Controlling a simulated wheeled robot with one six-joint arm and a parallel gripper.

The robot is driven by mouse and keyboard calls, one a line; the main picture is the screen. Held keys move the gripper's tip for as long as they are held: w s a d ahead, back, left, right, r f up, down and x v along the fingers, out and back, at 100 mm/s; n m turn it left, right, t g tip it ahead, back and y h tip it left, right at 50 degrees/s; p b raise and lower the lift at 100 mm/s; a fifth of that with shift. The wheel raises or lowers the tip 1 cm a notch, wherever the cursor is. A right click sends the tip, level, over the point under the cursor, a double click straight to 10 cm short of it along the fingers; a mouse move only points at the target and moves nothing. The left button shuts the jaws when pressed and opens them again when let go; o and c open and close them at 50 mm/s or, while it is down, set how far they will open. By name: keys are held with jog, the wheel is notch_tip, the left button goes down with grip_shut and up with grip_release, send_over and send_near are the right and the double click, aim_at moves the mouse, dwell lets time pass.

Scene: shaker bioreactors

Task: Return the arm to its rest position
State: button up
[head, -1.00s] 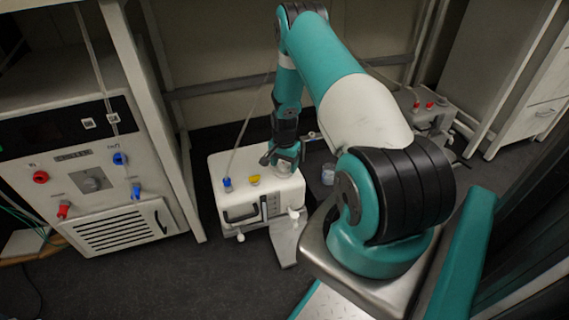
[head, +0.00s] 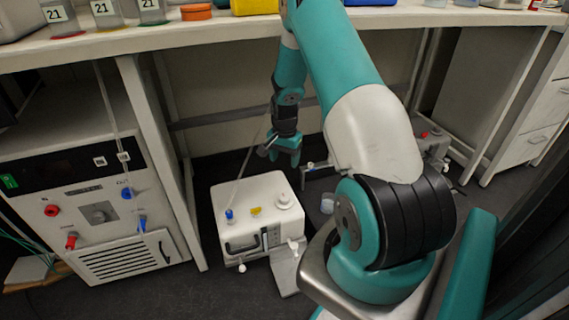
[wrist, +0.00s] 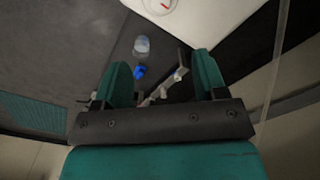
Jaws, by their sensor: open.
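My teal arm reaches up and forward, then hangs down at its far end. My gripper (head: 284,155) is above and a little behind the white box-shaped device (head: 232,206) on the floor, clear of it. In the wrist view my gripper (wrist: 160,85) has its two teal fingers spread apart with nothing between them that it holds. The white device (wrist: 190,22) shows at the top there. A clear bottle with a blue cap (wrist: 141,50) shows beyond the fingers, lower down; it also shows in the head view (head: 327,204), partly hidden by my arm.
A bench (head: 120,40) crosses the back, with bottles labelled 21 (head: 103,14) and an orange lid (head: 196,12) on it. A control cabinet (head: 90,215) stands at left. A thin tube (head: 247,155) rises from the white device near my gripper.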

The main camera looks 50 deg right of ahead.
dwell(0.6)
jog(key=a+r+n+t, duration=0.2)
jog(key=a+r+n, duration=0.7)
jog(key=a+r, duration=0.7)
jog(key=s+a+r+n+g+y, duration=0.1)
jog(key=s+a+r+n, duration=0.3)
jog(key=s+a, duration=0.4)
jog(key=s+a+r+n+y, duration=0.2)
jog(key=s+a+r+n, duration=0.3)
jog(key=a, duration=0.4)
jog(key=s+a+r+n+g+y, duration=0.1)
jog(key=s+a+r+n, duration=0.3)
jog(key=s+a, duration=0.4)
notch_tip(320, 180, up, 31)
jog(key=p, duration=3.1)
jog(key=shift+w+a, duration=0.3)
jog(key=shift+a, duration=0.1)
